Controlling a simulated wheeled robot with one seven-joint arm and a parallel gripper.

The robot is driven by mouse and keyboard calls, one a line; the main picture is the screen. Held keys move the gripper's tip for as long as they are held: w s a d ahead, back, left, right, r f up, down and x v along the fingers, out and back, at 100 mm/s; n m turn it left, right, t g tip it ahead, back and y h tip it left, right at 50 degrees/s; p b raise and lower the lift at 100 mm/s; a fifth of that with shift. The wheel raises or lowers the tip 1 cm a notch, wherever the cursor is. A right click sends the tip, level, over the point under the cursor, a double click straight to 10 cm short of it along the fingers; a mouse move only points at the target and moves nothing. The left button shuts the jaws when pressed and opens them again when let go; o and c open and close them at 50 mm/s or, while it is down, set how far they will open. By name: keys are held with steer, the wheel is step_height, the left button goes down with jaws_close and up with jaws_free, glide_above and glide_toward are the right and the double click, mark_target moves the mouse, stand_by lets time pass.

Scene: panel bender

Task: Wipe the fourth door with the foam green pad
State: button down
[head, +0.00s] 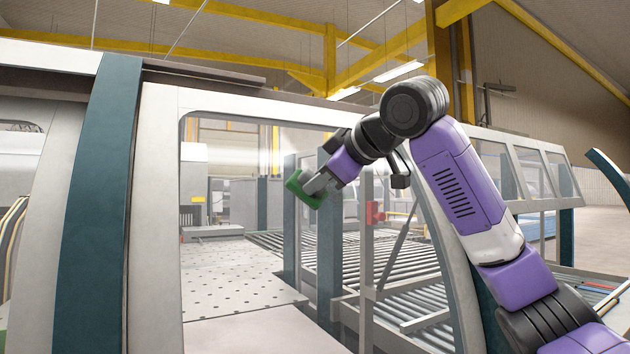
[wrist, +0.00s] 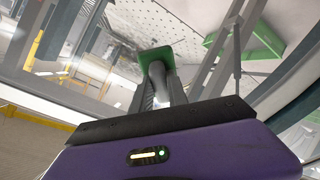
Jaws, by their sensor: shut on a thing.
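A green foam pad (head: 303,190) is in my gripper (head: 318,184), which is shut on it. The pad faces left, in front of the large glazed door (head: 158,200) with a pale frame. In the wrist view the pad (wrist: 156,58) shows beyond the fingertips of my gripper (wrist: 156,78). I cannot tell whether the pad touches the glass. Which door counts as the fourth is not clear from these frames.
A dark teal post (head: 97,200) stands left of the door. A perforated table (head: 235,280) and roller conveyor (head: 400,295) lie behind the glazing. Slanted windows (head: 510,170) run at right. A green block-like shape (wrist: 258,38) shows at the wrist view's upper right, possibly a reflection.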

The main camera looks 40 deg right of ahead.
steer(key=shift+s+d, duration=0.45)
steer(key=shift+d, duration=1.1)
steer(key=shift+s+d, duration=0.4)
steer(key=shift+d, duration=1.2)
steer(key=shift+s+d, duration=0.45)
steer(key=shift+d, duration=1.1)
steer(key=shift+w+a+f, duration=0.1)
steer(key=shift+w+a+b, duration=0.1)
steer(key=shift+w+a, duration=0.35)
steer(key=shift+a, duration=1.2)
steer(key=shift+w+a+b, duration=0.15)
steer(key=shift+w+a, duration=0.3)
steer(key=shift+a, duration=1.15)
steer(key=shift+w+a+b, duration=0.1)
steer(key=shift+w+a, duration=0.35)
steer(key=shift+a, duration=1.2)
steer(key=shift+w+r+p, duration=0.15)
steer(key=shift+r+p, duration=0.25)
steer(key=shift+r, duration=0.05)
steer(key=s+d, duration=0.2)
steer(key=d, duration=0.8)
steer(key=shift+s, duration=0.4)
